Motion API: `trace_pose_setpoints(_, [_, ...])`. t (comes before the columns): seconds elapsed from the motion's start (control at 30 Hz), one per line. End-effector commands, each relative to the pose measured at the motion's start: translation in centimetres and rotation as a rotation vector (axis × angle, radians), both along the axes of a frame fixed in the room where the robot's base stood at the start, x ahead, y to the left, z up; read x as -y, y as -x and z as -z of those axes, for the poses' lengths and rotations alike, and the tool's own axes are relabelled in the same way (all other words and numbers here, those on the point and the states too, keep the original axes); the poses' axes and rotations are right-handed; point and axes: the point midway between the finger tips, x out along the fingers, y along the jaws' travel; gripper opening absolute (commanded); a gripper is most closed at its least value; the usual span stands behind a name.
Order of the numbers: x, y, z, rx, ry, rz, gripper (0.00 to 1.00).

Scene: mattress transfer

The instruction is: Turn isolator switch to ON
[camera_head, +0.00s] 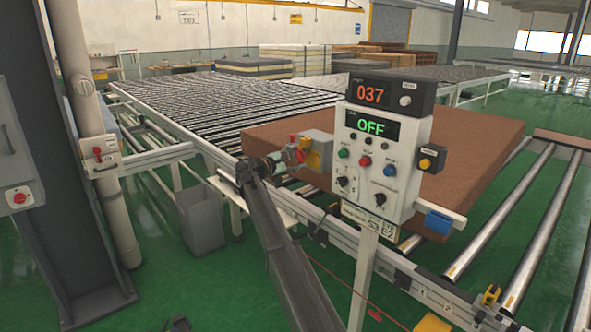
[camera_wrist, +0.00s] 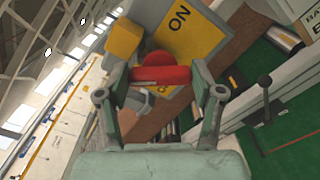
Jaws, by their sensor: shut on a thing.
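The isolator switch is a grey box (camera_head: 319,146) with a yellow plate (camera_wrist: 196,38) and a red handle (camera_wrist: 162,74). The wrist view shows ON printed on the plate, tilted; other lettering beside the handle is mostly covered. My gripper (camera_wrist: 161,84) is shut on the red handle, one finger on each side. In the head view my gripper (camera_head: 292,154) is at the left side of the grey box, and a little red shows there. The handle's exact angle is hard to tell.
A control panel (camera_head: 408,197) stands right of the switch; its displays (camera_head: 371,128) read 037 and OFF. A brown mattress (camera_head: 470,150) lies behind it on the roller conveyor (camera_head: 525,215). Another red switch (camera_head: 98,153) is on the left column. A grey bin (camera_head: 201,220) stands below the conveyor.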

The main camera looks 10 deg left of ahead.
Motion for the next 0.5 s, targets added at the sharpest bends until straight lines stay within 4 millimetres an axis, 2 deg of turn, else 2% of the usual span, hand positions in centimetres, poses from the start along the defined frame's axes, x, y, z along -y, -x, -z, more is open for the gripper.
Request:
trace_pose_setpoints(0.03, [0.08,-0.15,0.59,0.034,-0.034,0.000,0.32])
trace_pose_setpoints(0.5, [0.11,-0.13,0.43,0.309,-0.330,-0.001,0.32])
